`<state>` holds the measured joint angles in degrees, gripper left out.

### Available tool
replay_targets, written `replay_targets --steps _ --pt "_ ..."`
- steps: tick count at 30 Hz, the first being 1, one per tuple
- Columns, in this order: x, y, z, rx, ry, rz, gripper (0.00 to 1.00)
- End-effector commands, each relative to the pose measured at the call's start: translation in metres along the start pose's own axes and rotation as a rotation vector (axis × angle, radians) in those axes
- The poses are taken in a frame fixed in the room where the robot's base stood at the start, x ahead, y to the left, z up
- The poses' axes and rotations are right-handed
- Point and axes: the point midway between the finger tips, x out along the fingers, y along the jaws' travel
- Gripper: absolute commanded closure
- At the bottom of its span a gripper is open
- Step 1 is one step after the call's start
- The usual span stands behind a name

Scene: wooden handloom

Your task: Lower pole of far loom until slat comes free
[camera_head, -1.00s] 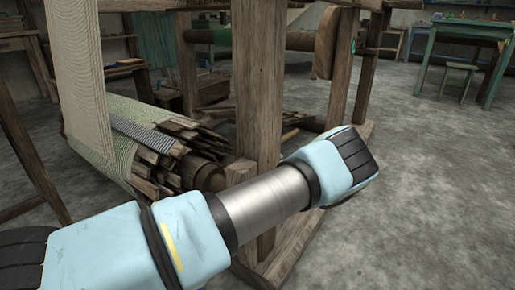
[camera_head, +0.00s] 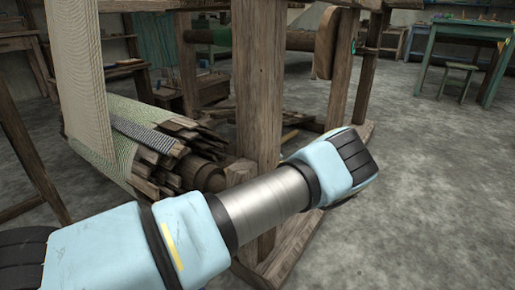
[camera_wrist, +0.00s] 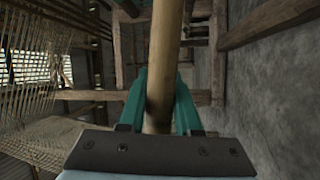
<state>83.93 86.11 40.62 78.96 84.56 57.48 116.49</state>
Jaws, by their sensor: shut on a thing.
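In the wrist view the two teal fingers of my gripper (camera_wrist: 160,108) are shut on a pale round wooden pole (camera_wrist: 165,55). The pole runs from the top edge down between the fingers, leaning slightly. In the head view my arm crosses the foreground, and its bend hides part of the loom's foot. The wooden loom (camera_head: 258,90) stands behind it with upright posts. I cannot tell which slat is the one in question.
A bundle of wooden slats and rolled cloth (camera_head: 150,145) lies at the left under a hanging woven sheet (camera_head: 80,70). Warp threads (camera_wrist: 35,50) hang left in the wrist view. A green table (camera_head: 465,32) and stool (camera_head: 460,70) stand back right. Grey floor (camera_head: 430,150) is clear at right.

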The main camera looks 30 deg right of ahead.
Motion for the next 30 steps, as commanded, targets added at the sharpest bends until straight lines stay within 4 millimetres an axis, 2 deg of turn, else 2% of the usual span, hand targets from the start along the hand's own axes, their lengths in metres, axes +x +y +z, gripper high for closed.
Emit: replay_targets --steps 7,17,18,25,30 --pt "-0.009 -0.039 0.001 0.131 -0.03 -0.056 1.0" --pt "-0.01 -0.044 0.001 0.149 -0.033 -0.063 1.0" --pt "-0.01 -0.044 0.001 0.149 -0.033 -0.063 0.65" --pt "-0.009 -0.043 0.001 0.148 -0.033 -0.062 0.39" --pt "-0.009 -0.043 0.001 0.148 -0.033 -0.062 0.38"
